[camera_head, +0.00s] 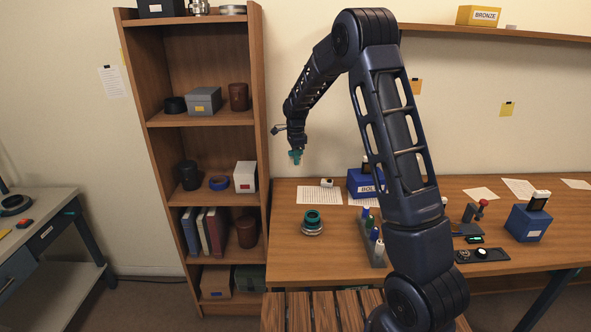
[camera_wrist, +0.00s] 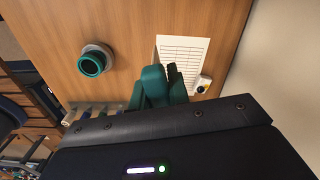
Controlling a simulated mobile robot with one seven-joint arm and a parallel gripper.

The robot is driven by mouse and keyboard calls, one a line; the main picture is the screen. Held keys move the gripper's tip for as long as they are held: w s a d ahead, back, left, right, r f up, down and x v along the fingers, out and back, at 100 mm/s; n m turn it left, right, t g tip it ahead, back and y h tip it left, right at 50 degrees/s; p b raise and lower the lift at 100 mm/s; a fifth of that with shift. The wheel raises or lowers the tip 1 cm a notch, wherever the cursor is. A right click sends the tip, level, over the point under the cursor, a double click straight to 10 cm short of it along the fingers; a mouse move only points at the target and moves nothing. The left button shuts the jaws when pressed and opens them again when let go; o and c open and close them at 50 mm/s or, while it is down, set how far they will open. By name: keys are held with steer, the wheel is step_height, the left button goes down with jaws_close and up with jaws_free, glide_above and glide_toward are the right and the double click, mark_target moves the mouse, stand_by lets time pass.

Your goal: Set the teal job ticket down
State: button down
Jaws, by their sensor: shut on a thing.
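My gripper (camera_head: 296,152) hangs in the air above the left end of the wooden workbench, pointing down. It is shut on the teal job ticket (camera_head: 296,158), which shows as a small teal piece at the fingertips. In the wrist view, teal shapes (camera_wrist: 153,88) fill the space between and around the fingers. I cannot clearly tell the ticket's outline from the fingers there. A gap of air shows below it in the head view.
A lens part with a teal ring (camera_head: 312,219) stands on the bench (camera_head: 285,248). A printed sheet (camera_head: 319,195) and a small white block (camera_head: 327,183) lie behind it. A rack of bottles (camera_head: 371,240) and a blue bin (camera_head: 360,186) stand right. A shelf unit (camera_head: 258,100) rises left.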

steer(key=shift+r, duration=0.4)
steer(key=w+d+m, duration=0.2)
steer(key=w, duration=1.2)
step_height(320, 180, down, 19)
steer(key=shift+f, duration=0.1)
steer(key=shift+f, duration=0.1)
steer(key=c, duration=1.3)
jaws_free()
steer(key=shift+c, duration=0.2)
